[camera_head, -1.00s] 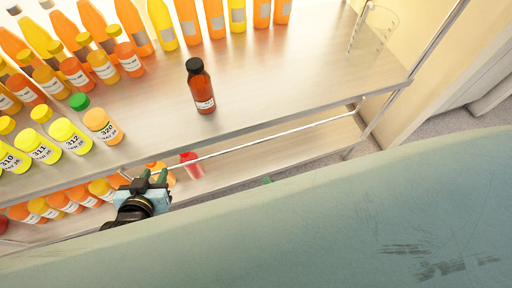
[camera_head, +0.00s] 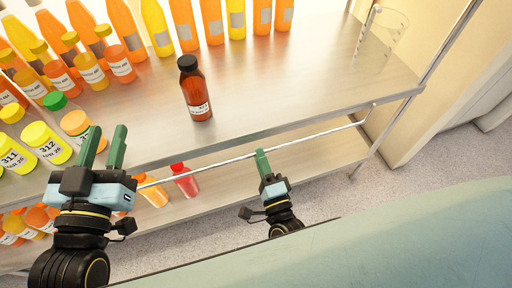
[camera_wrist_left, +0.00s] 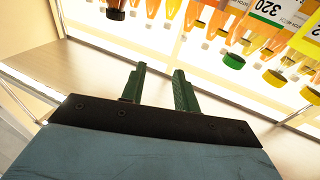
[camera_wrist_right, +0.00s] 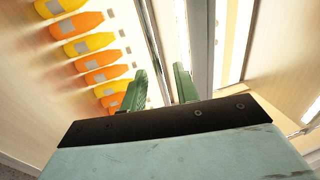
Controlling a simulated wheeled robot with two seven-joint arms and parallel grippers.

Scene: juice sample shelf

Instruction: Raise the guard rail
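The guard rail (camera_head: 225,162) is a thin metal rod along the shelf front, just below the upper shelf's front edge. Its left end passes behind my left gripper. My left gripper (camera_head: 104,148) is open and empty, with its green fingers pointing up in front of the upper shelf edge; its fingers also show apart in the left wrist view (camera_wrist_left: 159,85). My right gripper (camera_head: 263,160) has its fingertips at the rail, near its middle. The right wrist view (camera_wrist_right: 160,82) shows its fingers apart. I cannot tell whether the rail lies between them.
A brown bottle (camera_head: 194,88) stands alone on the upper shelf (camera_head: 290,90). Several juice bottles fill its left and back. A clear container (camera_head: 381,36) stands at the back right. A red-capped bottle (camera_head: 184,180) stands on the lower shelf (camera_head: 222,182), behind the rail.

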